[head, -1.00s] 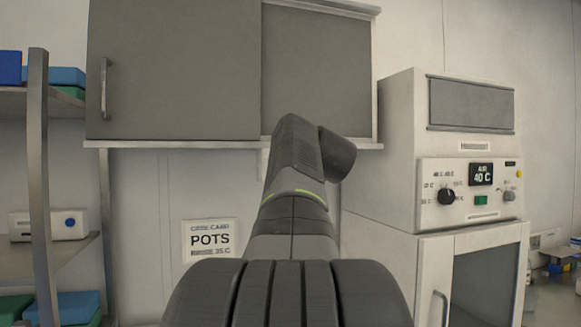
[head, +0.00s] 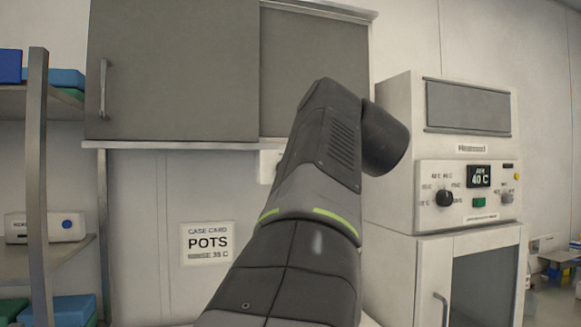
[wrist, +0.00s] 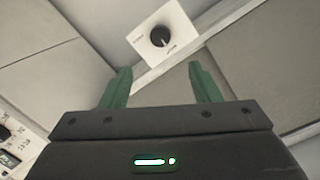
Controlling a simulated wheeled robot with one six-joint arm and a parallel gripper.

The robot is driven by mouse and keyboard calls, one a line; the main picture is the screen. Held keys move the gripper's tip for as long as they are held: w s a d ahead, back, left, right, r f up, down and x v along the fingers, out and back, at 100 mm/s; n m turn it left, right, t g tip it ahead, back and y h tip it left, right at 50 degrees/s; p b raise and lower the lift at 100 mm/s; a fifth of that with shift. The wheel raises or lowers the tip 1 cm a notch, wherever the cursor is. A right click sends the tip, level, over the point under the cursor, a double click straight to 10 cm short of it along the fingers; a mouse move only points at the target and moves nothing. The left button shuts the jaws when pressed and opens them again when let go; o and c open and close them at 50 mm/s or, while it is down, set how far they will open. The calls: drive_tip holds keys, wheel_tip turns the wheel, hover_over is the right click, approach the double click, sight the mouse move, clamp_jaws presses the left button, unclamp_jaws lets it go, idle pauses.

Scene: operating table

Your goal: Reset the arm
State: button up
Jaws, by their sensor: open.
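My gripper (wrist: 162,88) shows in the wrist view with its two green fingers spread apart and nothing between them. Beyond the fingertips, a white panel with a black knob (wrist: 160,37) is visible, apart from the fingers. In the head view my arm rises through the middle of the picture and bends at the top toward the right. My gripper itself is not visible in the head view.
A wall cabinet with grey doors (head: 175,70) hangs behind my arm. A white warming unit (head: 467,193) with a display reading 40 C stands at right. A card reading POTS (head: 208,243) is on the wall. A shelf rack (head: 38,190) stands at left.

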drive_tip(key=shift+s+d+r, duration=0.1)
drive_tip(key=shift+s+d, duration=0.05)
drive_tip(key=shift+s, duration=0.3)
drive_tip(key=shift+w, duration=0.1)
drive_tip(key=p+x, duration=0.2)
drive_tip(key=x, duration=1.1)
drive_tip(key=shift+w, duration=0.25)
drive_tip(key=m+y+p, duration=0.1)
drive_tip(key=m+p, duration=0.3)
drive_tip(key=m, duration=0.4)
drive_tip(key=m+y+p, duration=0.1)
drive_tip(key=m+p, duration=0.2)
drive_tip(key=m, duration=0.5)
drive_tip(key=shift+w+d+f+m+t+p, duration=0.1)
drive_tip(key=shift+f+m+t+p, duration=0.2)
drive_tip(key=shift+m+p, duration=0.1)
idle(0.9)
